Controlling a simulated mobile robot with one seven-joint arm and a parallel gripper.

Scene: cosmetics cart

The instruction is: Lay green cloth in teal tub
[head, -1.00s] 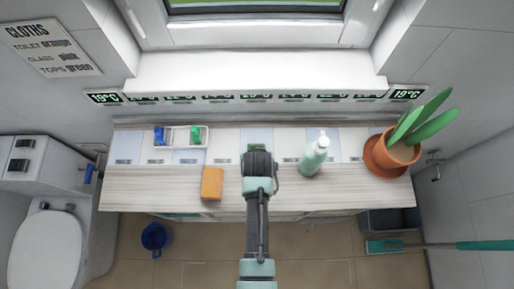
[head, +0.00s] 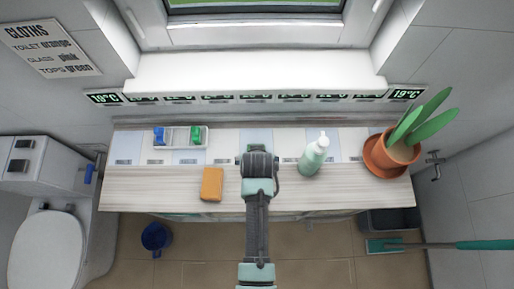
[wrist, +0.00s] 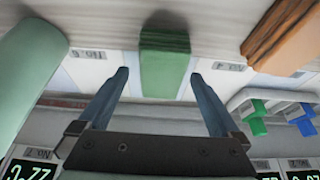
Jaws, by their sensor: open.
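The green cloth (wrist: 165,62) is a folded block on the counter, seen in the wrist view ahead of and between my fingertips. My gripper (wrist: 159,76) is open, one finger toward each side of the cloth, with nothing held. In the head view my gripper (head: 257,160) is over the middle of the counter and hides the cloth. No teal tub shows clearly; a pale teal edge (head: 183,216) peeks out below the counter's front, and I cannot tell what it belongs to.
An orange block (head: 211,184) and a white tray (head: 181,137) with blue and green items are to the left. A pale green pump bottle (head: 314,156) stands close on the right, then a potted plant (head: 391,153). A blue bucket (head: 156,238) is on the floor.

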